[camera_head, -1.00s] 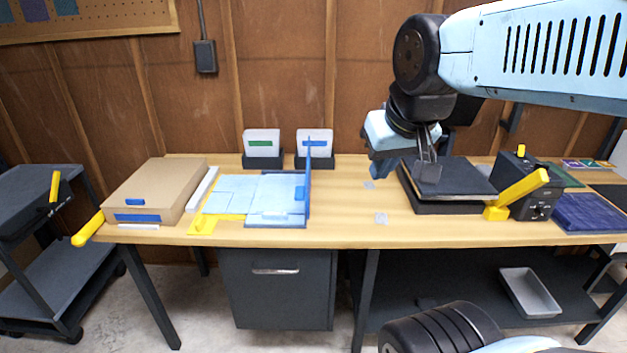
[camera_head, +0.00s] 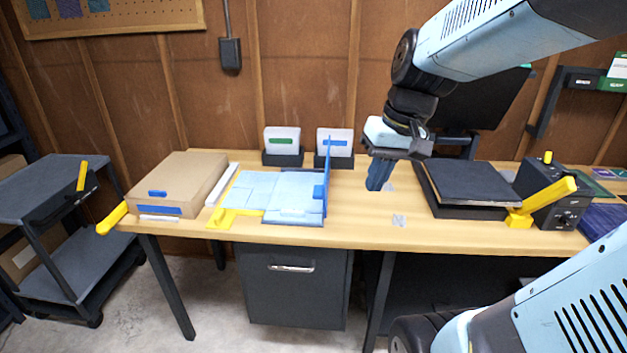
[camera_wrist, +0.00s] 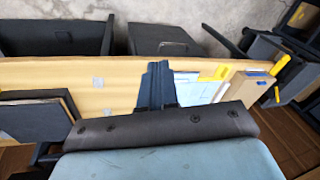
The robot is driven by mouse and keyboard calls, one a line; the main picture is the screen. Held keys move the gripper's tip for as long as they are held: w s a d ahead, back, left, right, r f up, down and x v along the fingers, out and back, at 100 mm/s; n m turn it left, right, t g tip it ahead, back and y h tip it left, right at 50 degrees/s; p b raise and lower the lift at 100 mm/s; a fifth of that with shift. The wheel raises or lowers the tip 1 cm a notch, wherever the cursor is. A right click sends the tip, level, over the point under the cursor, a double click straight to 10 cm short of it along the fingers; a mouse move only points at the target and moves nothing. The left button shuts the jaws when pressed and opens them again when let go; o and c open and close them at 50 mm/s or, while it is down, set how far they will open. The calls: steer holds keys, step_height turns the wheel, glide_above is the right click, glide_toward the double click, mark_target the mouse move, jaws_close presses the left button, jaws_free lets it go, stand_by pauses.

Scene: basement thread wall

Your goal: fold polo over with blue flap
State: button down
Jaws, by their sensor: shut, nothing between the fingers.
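The light blue polo (camera_head: 254,188) lies flat on the folding board on the table, left of centre. The blue flap (camera_head: 326,188) stands upright along the board's right edge, with a blue tab on its left face. A yellow flap (camera_head: 236,217) shows at the board's front left. My gripper (camera_head: 378,177) points down over the table to the right of the blue flap, apart from it, with its fingers together and empty. In the wrist view my gripper (camera_wrist: 157,85) shows over the wood, and part of the polo (camera_wrist: 190,88) shows beside it.
Two card holders (camera_head: 283,158) stand behind the board. A black heat press (camera_head: 470,190) with a yellow lever is at the right.

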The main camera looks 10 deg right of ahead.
steer(key=w+d+f+m+t+y, duration=0.2)
steer(key=w+d+f+y, duration=0.5)
steer(key=w+f, duration=0.25)
steer(key=w+d+f+m+t+y, duration=0.2)
steer(key=w+d+f+y, duration=0.55)
steer(key=w+f, duration=0.2)
steer(key=x, duration=1.4)
steer(key=shift+a, duration=0.35)
steer(key=shift+d+r, duration=0.1)
steer(key=shift+r, duration=0.05)
